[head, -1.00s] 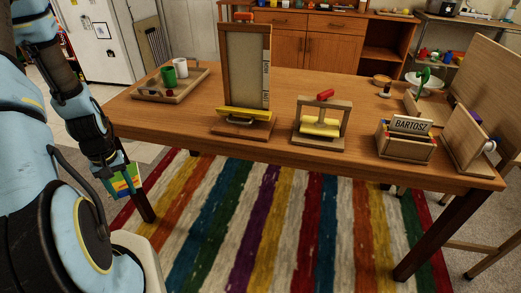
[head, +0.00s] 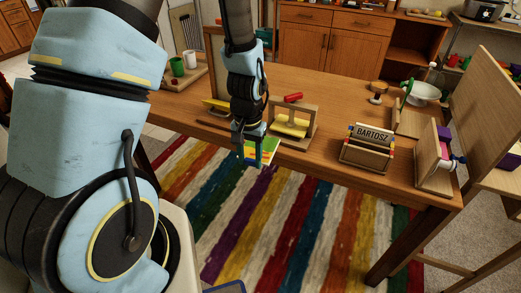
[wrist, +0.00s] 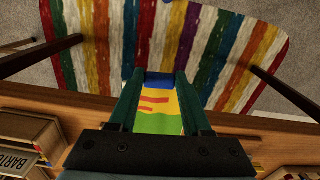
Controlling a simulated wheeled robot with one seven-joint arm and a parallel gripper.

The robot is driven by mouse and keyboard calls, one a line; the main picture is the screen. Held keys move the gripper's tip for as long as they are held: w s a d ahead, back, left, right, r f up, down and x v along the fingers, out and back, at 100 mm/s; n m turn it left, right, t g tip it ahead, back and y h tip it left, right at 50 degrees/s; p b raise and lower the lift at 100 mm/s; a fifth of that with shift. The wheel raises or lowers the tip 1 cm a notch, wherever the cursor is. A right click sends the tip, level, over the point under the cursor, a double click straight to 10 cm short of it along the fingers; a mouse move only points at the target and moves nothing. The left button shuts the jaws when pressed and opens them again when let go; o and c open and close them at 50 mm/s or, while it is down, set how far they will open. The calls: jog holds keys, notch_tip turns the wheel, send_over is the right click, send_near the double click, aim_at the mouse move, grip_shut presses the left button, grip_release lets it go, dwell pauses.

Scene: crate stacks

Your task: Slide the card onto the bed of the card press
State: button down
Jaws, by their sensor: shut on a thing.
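My gripper (head: 255,152) is shut on the card (head: 263,147), a flat piece with green, yellow and blue areas. The wrist view shows the card (wrist: 160,108) between both dark green fingers (wrist: 161,80), with red marks on its yellow part. The gripper and card hang at the table's front edge, in front and left of the card press (head: 312,128). The press is a small wooden frame with a red handle and a yellow part inside. My arm does not cover most of it, but its bed is hard to make out.
A wooden holder (head: 366,157) marked BARTOSZ stands right of the press, with another wooden stand (head: 432,170) beyond it. A tall wooden frame (head: 216,66) at the left is partly behind my arm. A tray (head: 185,80) with cups sits farther left. The striped rug (head: 260,230) is clear.

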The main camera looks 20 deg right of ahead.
aim_at(265, 161)
jog(key=shift+m, duration=0.5)
jog(key=d+f+b, duration=0.3)
jog(key=d+f, duration=0.1)
jog(key=shift+w+d+b, duration=0.1)
jog(key=shift+d+b, duration=0.15)
jog(key=shift+b, duration=0.1)
jog(key=shift+w+d+f, duration=0.1)
jog(key=shift+w+d, duration=2.2)
jog(key=shift+w, duration=0.15)
jog(key=shift+w+d, duration=2.3)
jog(key=shift+w, duration=0.15)
jog(key=shift+f, duration=0.2)
jog(key=shift+c, duration=1.4)
grip_release()
